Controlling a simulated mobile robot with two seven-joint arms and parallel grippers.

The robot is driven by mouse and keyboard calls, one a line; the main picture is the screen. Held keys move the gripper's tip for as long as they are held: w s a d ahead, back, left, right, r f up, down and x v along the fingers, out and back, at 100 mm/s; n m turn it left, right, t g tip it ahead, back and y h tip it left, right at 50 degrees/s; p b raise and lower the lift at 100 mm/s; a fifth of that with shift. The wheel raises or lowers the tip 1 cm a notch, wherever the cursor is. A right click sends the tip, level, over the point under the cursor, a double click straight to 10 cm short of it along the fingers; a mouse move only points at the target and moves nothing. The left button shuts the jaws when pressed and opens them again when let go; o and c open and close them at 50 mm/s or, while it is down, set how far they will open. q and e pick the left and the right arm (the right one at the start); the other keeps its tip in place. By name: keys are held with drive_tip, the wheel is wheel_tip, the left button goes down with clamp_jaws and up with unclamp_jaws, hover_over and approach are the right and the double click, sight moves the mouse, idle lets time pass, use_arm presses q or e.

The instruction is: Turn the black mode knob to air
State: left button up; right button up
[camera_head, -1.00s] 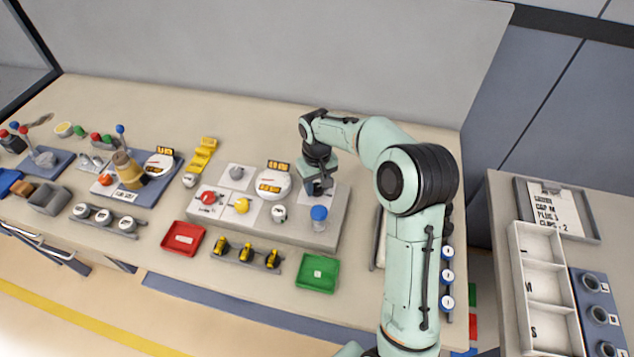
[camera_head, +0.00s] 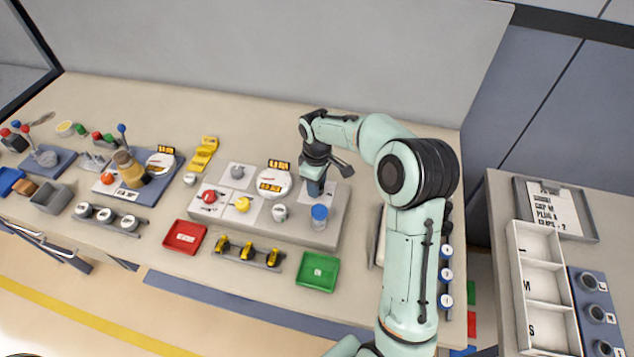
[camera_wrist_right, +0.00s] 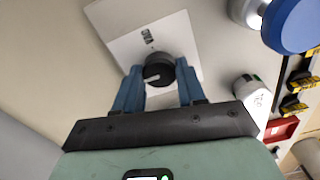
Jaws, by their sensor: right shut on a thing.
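The black mode knob (camera_wrist_right: 158,70) sits on a white label plate (camera_wrist_right: 140,38) in the right wrist view. A pale pointer line on it points to the left in that view. Dark lettering on the plate lies above the knob; I cannot read it surely. My right gripper (camera_wrist_right: 159,82) has its blue fingers on both sides of the knob and is shut on it. In the head view the right gripper (camera_head: 315,190) points down at the right end of the grey panel (camera_head: 300,236), and the knob is hidden. My left gripper is not in view.
A white gauge (camera_head: 274,183), a red knob (camera_head: 209,196) and a yellow knob (camera_head: 242,204) are to the left. A green tray (camera_head: 318,271) and a red tray (camera_head: 184,237) lie in front.

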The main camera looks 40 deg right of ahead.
idle(0.4)
drive_tip(key=o, duration=1.1)
drive_tip(key=shift+c, duration=0.2)
drive_tip(key=shift+r, duration=0.15)
wheel_tip(320, 180, up, 13)
drive_tip(key=shift+p, duration=0.4)
